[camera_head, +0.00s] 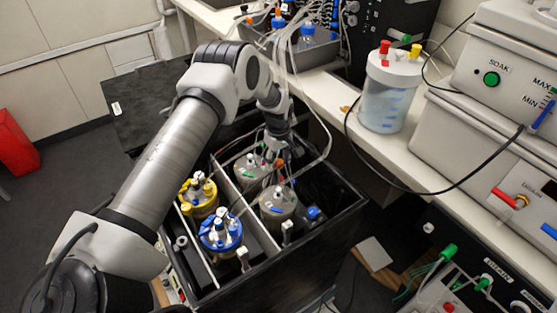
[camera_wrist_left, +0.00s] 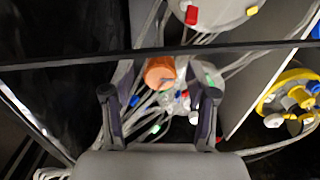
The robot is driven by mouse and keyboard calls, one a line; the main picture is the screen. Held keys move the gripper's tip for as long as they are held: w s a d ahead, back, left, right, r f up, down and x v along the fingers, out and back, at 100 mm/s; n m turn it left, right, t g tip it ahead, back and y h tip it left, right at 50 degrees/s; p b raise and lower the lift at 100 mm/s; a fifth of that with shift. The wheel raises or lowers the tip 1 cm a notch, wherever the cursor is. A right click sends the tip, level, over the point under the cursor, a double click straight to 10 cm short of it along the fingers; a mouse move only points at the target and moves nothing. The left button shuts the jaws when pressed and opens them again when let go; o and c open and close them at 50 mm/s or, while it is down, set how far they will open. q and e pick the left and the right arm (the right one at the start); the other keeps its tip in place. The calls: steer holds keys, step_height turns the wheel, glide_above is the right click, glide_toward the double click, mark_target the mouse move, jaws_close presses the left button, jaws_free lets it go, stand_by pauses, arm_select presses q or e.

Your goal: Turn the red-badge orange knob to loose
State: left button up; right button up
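The orange knob (camera_head: 279,164) shows in the head view between the two grey-lidded vessels in the black box, just below my left gripper (camera_head: 280,147). In the left wrist view the orange knob (camera_wrist_left: 160,72) is a short rounded cylinder, lying between and slightly beyond the fingertips of my left gripper (camera_wrist_left: 160,93). The fingers are spread wide, with no contact on the knob visible. Tubes and small coloured connectors crowd around it. A red badge on the knob cannot be made out. My right gripper is in neither view.
The black box (camera_head: 330,221) also holds a yellow-ringed vessel (camera_head: 199,197) and a blue-ringed vessel (camera_head: 221,233). A grey-lidded vessel (camera_head: 279,203) stands close to the knob. Loose tubes hang beside the arm. A white bottle (camera_head: 390,95) stands on the bench.

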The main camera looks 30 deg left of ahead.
arm_select(q)
steer(key=shift+r, duration=0.1)
step_height(320, 180, up, 12)
stand_by(0.4)
stand_by(0.3)
